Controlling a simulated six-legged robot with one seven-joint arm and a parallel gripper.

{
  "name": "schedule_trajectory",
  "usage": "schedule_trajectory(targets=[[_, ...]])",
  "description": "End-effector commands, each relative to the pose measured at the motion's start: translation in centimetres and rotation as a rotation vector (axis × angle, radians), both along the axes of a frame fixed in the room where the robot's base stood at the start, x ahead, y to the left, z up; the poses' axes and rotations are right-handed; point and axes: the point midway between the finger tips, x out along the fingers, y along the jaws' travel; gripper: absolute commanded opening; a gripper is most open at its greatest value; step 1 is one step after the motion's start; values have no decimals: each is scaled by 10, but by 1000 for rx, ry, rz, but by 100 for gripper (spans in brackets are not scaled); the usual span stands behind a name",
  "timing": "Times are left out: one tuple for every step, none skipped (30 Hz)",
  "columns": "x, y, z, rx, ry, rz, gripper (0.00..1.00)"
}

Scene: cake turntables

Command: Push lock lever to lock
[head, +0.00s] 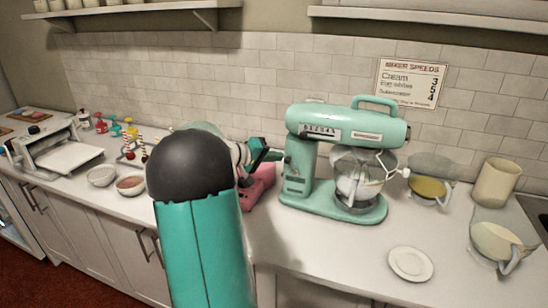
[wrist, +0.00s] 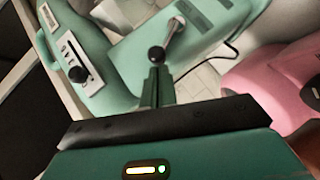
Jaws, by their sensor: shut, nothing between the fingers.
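The mint-green stand mixer (head: 345,124) stands on the counter against the tiled wall. In the wrist view, a lever with a silver rod and black ball knob (wrist: 157,54) sticks out from its green body (wrist: 128,50). I take it for the lock lever; in the head view it is too small to make out. My gripper (head: 280,156) is at the mixer's left side, its fingers shut with nothing between them. In the wrist view the fingertips (wrist: 156,70) are right at the ball knob; I cannot tell whether they touch it.
A second black knob (wrist: 78,74) sits in a slotted panel on the mixer. A pink mixer (head: 260,185) stands close to the left, partly behind my arm. A glass bowl (head: 356,185) sits on the green mixer's base. A white plate (head: 410,263) lies in front, with clear counter around it.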

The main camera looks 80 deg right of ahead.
Motion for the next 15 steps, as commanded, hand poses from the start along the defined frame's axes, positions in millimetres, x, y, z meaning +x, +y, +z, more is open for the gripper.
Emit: schedule_trajectory(targets=[[-1, 0, 2, -3, -12, 0, 0], [-1, 0, 2, -4, -19, 0, 0], [-2, 0, 2, -3, -27, 1, 0], [-2, 0, 2, -4, -30, 0, 0], [-2, 0, 2, -4, -33, 0, 0], [-3, 0, 3, -4, -37, 0, 0], [-3, 0, 3, -4, -42, 0, 0], [-3, 0, 3, -5, -45, -1, 0], [-4, 0, 4, -6, -51, 0, 0], [-4, 0, 4, -6, -55, 0, 0], [-4, 0, 4, -7, -59, 1, 0], [-5, 0, 5, -8, -65, 1, 0], [-5, 0, 5, -8, -70, 1, 0], [-5, 0, 5, -9, -74, 1, 0], [-6, 1, 5, -9, -81, 1, 0]])
